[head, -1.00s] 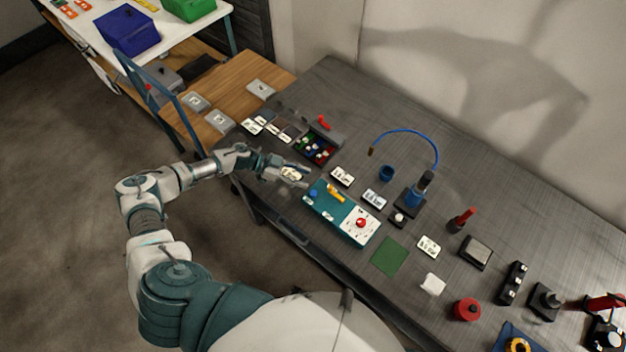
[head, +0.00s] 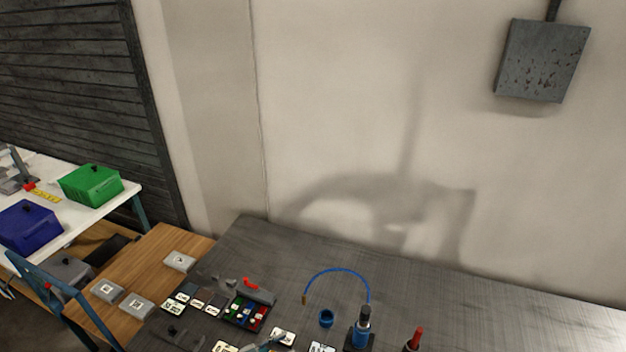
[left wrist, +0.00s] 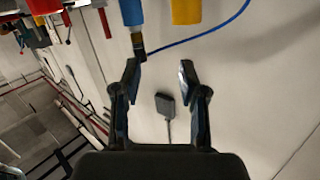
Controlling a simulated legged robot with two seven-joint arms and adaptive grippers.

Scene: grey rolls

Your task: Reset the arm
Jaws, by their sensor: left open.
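My left gripper (left wrist: 160,68) is open in the left wrist view, with its two dark fingers apart and nothing between the tips. The rest of the left arm is out of that frame. My right gripper is in neither current view.
On the bench stand a blue device (head: 361,330) with a looped blue cable (head: 340,271), a blue cup (head: 326,318) and a red-handled tool (head: 414,340). Green (head: 91,184) and blue (head: 28,227) bins sit left. A grey box (head: 543,60) hangs on the wall.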

